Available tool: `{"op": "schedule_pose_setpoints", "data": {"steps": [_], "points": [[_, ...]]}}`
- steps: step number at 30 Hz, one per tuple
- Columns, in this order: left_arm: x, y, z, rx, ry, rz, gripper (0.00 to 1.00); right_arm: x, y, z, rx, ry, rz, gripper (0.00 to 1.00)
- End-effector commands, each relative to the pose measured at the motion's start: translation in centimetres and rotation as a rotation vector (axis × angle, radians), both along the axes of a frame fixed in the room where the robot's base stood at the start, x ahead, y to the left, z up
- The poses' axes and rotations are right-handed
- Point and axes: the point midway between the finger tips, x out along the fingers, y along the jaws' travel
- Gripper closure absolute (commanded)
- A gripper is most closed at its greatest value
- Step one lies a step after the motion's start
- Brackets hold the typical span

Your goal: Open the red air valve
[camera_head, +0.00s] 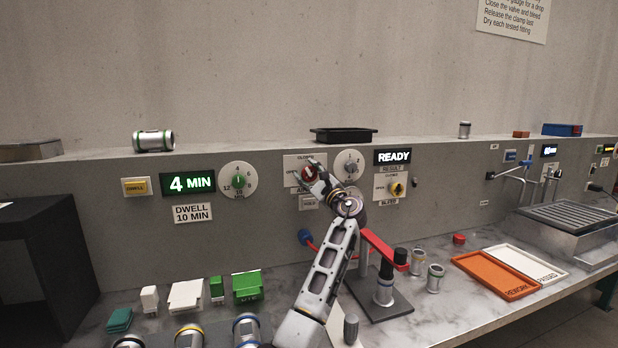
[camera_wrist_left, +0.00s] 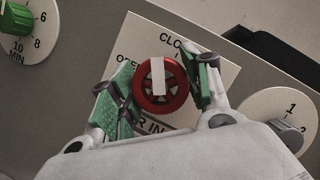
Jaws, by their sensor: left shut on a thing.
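The red air valve (camera_head: 309,173) is a round red knob with a white pointer bar, on a white plate on the grey panel. In the left wrist view the valve (camera_wrist_left: 161,86) sits between the green-padded fingers of my left gripper (camera_wrist_left: 163,88), which is shut on its rim. The white bar points up toward the partly covered word CLOSED; the OPEN label is to its left. In the head view my left gripper (camera_head: 318,182) reaches up to the panel and covers part of the plate. My right gripper is not in view.
A grey selector dial (camera_head: 348,164) is right of the valve, and a yellow bleed knob (camera_head: 396,188) is farther right. A red clamp lever (camera_head: 382,248) stands below. Metal fittings (camera_head: 435,277) and an orange tray (camera_head: 496,275) are on the bench.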

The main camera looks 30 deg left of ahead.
Motion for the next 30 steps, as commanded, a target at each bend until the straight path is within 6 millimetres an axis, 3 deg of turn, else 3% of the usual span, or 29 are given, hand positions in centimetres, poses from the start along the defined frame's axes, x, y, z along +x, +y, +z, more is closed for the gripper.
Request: {"op": "schedule_pose_setpoints", "data": {"steps": [17,30], "points": [[0.0,0.0,-0.1,-0.347,-0.400,0.000,0.76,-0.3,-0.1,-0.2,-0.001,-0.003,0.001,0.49],[0.0,0.0,-0.2,-0.591,-0.685,0.001,0.76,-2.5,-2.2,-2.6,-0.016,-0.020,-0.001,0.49]]}}
